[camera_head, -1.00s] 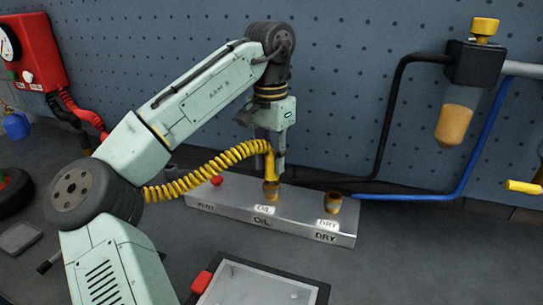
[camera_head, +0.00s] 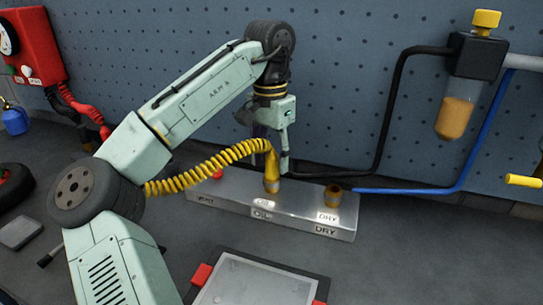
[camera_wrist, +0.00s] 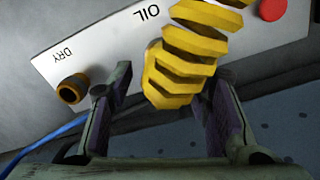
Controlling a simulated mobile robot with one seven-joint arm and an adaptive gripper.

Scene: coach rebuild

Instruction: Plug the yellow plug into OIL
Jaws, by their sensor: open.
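The yellow plug (camera_head: 271,180) stands upright in the OIL socket of the metal manifold block (camera_head: 290,217). Its coiled yellow hose (camera_head: 205,166) arches up from it and runs left behind my arm. My gripper (camera_head: 271,165) is open around or just beside the plug, pointing down. In the wrist view my gripper's fingers (camera_wrist: 165,100) are spread apart with the yellow coil (camera_wrist: 190,50) between and above them. The coil hides the plug's seat there. The DRY socket (camera_head: 333,196) is empty; it also shows in the wrist view (camera_wrist: 72,89).
A red knob (camera_head: 217,175) sits at the block's VENT end. A blue hose (camera_head: 430,189) and a black hose (camera_head: 385,115) run behind and right of the block. A framed tray (camera_head: 255,283) lies in front. Pegboard stands close behind.

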